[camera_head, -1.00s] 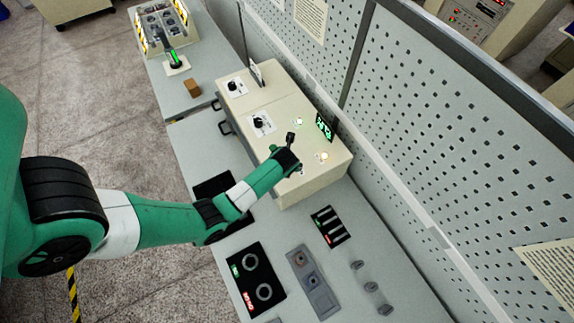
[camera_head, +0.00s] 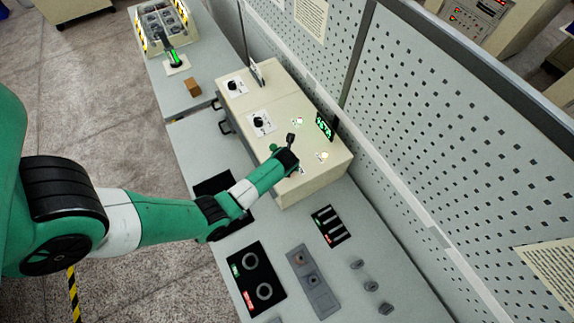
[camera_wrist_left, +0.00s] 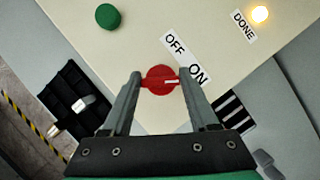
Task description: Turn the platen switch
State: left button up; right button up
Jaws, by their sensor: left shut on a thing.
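The platen switch (camera_wrist_left: 160,79) is a round red knob with a white pointer line, seen in the left wrist view. It sits on the cream machine box (camera_wrist_left: 140,45), beside the OFF label (camera_wrist_left: 175,43) and the ON label (camera_wrist_left: 199,75). Its white line points right, toward the ON label's side. My left gripper (camera_wrist_left: 161,82) has a finger on either side of the knob and is shut on it. In the head view my left gripper (camera_head: 287,160) is over the near end of the box (camera_head: 318,183), and its wrist hides the knob. My right gripper is not in view.
A green button (camera_wrist_left: 108,16) and a lit DONE lamp (camera_wrist_left: 259,14) are on the box. A small green-digit display (camera_head: 324,127) stands on top. Black-and-grey fixtures (camera_head: 313,283) lie on the bench in front. A perforated panel (camera_head: 450,130) stands behind.

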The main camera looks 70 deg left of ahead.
pick_arm(q)
jog(key=shift+n, duration=0.4)
jog(key=n+g, duration=0.1)
jog(key=n, duration=0.2)
jog(key=shift+w+g, duration=0.1)
jog(key=shift+g, duration=0.2)
jog(key=n+g, duration=0.1)
jog(key=n, duration=0.2)
jog(key=shift+b, duration=0.4)
jog(key=n+g+b, duration=0.1)
jog(key=n+b, duration=0.1)
jog(key=n, duration=0.2)
jog(key=shift+g, duration=0.3)
jog(key=shift+n+g+h+b, duration=0.45)
jog(key=shift+n+b, duration=0.3)
jog(key=shift+n, duration=0.85)
jog(key=o, duration=1.4)
